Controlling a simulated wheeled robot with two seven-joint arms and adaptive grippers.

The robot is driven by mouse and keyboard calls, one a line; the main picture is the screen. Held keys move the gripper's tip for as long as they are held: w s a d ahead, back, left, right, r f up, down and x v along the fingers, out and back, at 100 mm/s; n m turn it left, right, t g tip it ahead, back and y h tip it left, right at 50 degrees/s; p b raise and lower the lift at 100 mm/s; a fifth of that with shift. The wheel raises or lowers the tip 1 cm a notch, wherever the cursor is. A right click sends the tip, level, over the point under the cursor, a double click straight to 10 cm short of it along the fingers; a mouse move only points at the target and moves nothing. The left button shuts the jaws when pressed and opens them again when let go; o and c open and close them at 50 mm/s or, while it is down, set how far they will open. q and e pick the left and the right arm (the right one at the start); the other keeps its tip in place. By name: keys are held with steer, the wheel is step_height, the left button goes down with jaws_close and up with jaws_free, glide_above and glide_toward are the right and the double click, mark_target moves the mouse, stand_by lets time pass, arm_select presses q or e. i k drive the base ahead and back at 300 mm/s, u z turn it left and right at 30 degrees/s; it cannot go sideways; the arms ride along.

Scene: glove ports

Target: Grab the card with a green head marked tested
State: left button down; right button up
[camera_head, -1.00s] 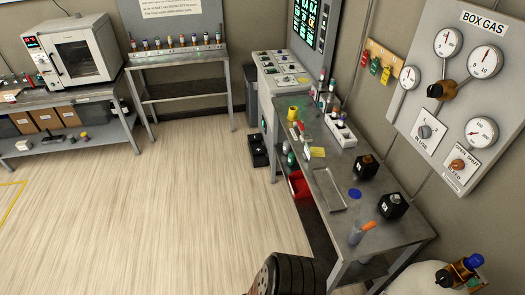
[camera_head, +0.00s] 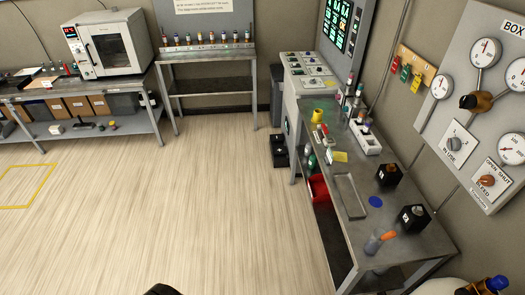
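Several coloured tags hang on a wooden board (camera_head: 418,68) on the back wall at the right. One is a green tag (camera_head: 405,73), between a red tag (camera_head: 395,64) and a yellow tag (camera_head: 417,83). The tags are too small for me to read any writing, so I cannot confirm which one is marked tested. A yellow card-like piece (camera_head: 341,157) lies on the bench below.
A metal bench (camera_head: 352,228) at the right holds a shallow tray (camera_head: 350,196), a white rack (camera_head: 365,139), two black blocks (camera_head: 389,175) and a blue disc (camera_head: 375,201). A gauge panel (camera_head: 462,118) is at the far right. The wooden floor (camera_head: 200,200) is clear.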

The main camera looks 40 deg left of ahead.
mark_target(329, 159)
steer(key=u, duration=0.9)
steer(key=k, duration=0.3)
steer(key=u, duration=2.55)
steer(key=i, duration=0.1)
steer(key=z, duration=1.25)
steer(key=i, duration=1.65)
steer(key=z, duration=0.9)
steer(key=i, duration=0.85)
steer(key=z, duration=1)
